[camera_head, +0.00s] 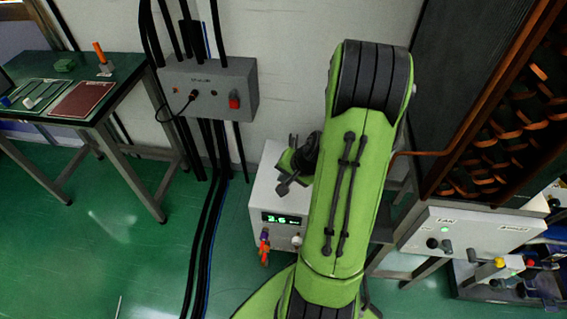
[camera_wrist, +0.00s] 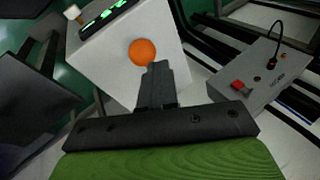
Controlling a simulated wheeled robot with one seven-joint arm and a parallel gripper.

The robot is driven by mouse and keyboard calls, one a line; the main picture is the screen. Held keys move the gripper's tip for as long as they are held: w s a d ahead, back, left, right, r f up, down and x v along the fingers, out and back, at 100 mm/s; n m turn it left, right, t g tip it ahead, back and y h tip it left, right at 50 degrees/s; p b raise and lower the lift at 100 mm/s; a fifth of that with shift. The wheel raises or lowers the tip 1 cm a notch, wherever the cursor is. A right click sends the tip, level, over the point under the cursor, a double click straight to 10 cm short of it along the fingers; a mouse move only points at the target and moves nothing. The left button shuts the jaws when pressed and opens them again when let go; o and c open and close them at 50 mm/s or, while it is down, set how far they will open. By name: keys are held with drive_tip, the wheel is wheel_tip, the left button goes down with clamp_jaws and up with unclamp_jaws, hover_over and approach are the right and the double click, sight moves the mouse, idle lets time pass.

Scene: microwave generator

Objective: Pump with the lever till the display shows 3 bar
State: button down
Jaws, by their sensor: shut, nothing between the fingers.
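The white pump box (camera_head: 266,200) stands on the floor, partly hidden behind my green arm. Its display (camera_head: 287,219) glows green and appears to read 2.6, with small unit letters after it. The display also shows, tilted, at the top of the wrist view (camera_wrist: 106,14). In that view a round orange knob (camera_wrist: 142,52), apparently the lever's end, is just beyond my fingertips; I cannot tell whether they touch it. The lever's shaft is hidden. My gripper (camera_head: 284,187) is shut and empty, above the box; its dark fingers also show in the wrist view (camera_wrist: 156,72).
An orange-red fitting (camera_head: 264,246) hangs at the box's front. A grey wall box with a red switch (camera_head: 234,100) and black cables is behind left. A workbench (camera_head: 140,65) stands at left. A dark cabinet with copper coils (camera_head: 510,125) and a white control panel (camera_head: 465,233) are at right.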

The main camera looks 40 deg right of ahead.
wheel_tip(320, 180, up, 6)
drive_tip(key=w+d+p, duration=0.1)
drive_tip(key=d+p, duration=0.1)
drive_tip(key=p, duration=0.3)
drive_tip(key=shift+w, duration=0.35)
drive_tip(key=r+p, duration=0.1)
drive_tip(key=d+r+p, duration=0.1)
drive_tip(key=r+p, duration=0.1)
drive_tip(key=w+r+p, duration=0.1)
drive_tip(key=shift+w+d+r, duration=0.1)
drive_tip(key=shift+d+r, duration=0.25)
idle(0.9)
